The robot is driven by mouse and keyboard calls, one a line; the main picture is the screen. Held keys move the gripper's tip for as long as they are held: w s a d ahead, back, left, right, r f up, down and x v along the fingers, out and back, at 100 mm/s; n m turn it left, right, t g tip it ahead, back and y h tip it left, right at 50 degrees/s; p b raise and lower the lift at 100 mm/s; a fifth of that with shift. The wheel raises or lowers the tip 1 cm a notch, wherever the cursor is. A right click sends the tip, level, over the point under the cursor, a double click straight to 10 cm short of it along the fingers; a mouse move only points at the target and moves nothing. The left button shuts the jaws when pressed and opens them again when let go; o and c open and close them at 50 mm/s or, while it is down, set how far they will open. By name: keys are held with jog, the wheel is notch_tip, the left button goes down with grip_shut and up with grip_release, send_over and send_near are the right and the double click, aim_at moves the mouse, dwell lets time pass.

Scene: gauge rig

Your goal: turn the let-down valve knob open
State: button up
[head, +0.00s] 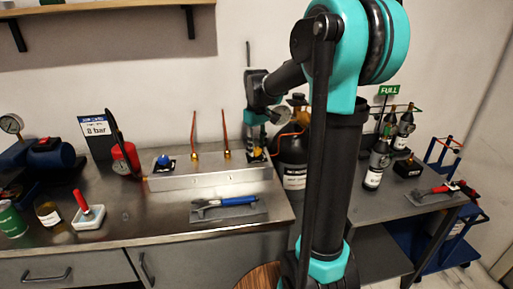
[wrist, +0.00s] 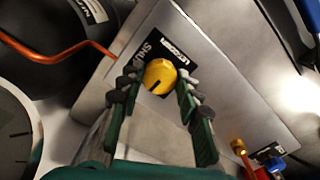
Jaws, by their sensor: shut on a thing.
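The let-down valve knob is a round yellow knob (wrist: 160,74) on a black printed plate, seen in the wrist view. A dark pointer line on it runs toward the lower left of that view. My gripper (wrist: 161,84) has its two dark fingers on either side of the knob, shut on it. In the head view my gripper (head: 257,153) is down at the right end of the metal manifold block (head: 215,177), where the knob is mostly hidden by it. Part of the plate's lettering is covered by a finger in the wrist view.
A black gas cylinder (head: 293,172) with an orange pipe stands close right of the manifold. Two upright orange-red pipes (head: 194,135) rise from the block, and a blue knob (head: 163,160) sits at its left end. A blue-handled wrench (head: 228,202) lies in front.

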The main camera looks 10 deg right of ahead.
aim_at(257, 149)
dwell(0.3)
jog(key=o, duration=1.2)
jog(key=shift+c, duration=0.2)
notch_tip(257, 149, up, 12)
